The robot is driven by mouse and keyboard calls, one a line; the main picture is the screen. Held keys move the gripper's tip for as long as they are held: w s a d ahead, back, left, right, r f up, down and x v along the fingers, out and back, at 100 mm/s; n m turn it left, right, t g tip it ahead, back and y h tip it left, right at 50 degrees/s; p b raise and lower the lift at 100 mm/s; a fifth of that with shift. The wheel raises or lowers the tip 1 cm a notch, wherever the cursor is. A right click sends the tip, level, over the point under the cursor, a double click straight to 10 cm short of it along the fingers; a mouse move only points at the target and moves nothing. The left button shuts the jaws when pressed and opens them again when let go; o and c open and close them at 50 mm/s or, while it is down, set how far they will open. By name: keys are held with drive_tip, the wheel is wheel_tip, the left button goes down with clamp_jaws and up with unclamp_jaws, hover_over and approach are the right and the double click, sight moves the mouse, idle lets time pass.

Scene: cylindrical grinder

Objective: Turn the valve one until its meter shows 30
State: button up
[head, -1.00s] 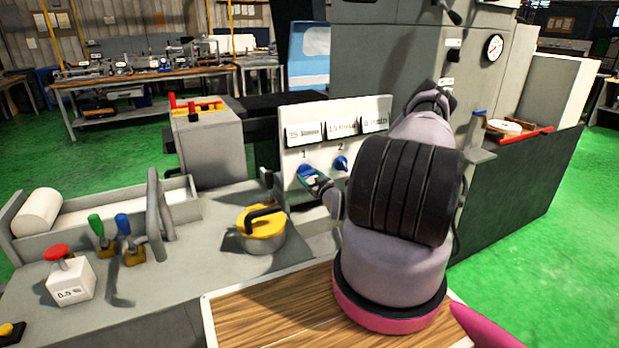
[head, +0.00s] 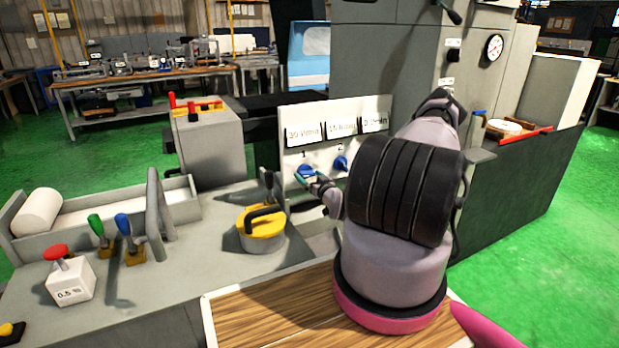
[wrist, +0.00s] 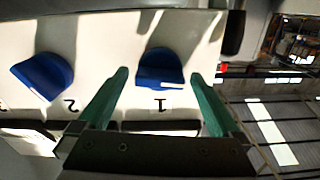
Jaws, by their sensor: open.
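Valve one is a blue knob (head: 306,172) on the white panel (head: 290,181), under the number 1. It also shows in the wrist view (wrist: 160,66), between the two green fingers. My gripper (head: 314,179) is open in front of valve one; in the wrist view (wrist: 160,82) its fingers stand apart on either side of the knob, with gaps visible. The meter (head: 304,134) above valve one reads about 30, with small blurred unit text. Valve two, another blue knob (head: 341,163), sits to its right and shows turned at an angle in the wrist view (wrist: 42,76).
A yellow-topped round part with a black handle (head: 262,227) stands on the grey bench left of the panel. Green (head: 97,229) and blue (head: 123,224) levers and a red-button box (head: 70,281) are further left. A grey box (head: 208,146) stands behind.

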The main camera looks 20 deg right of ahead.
drive_tip(key=s, duration=1)
drive_tip(key=shift+s+d, duration=0.2)
drive_tip(key=shift+s, duration=0.2)
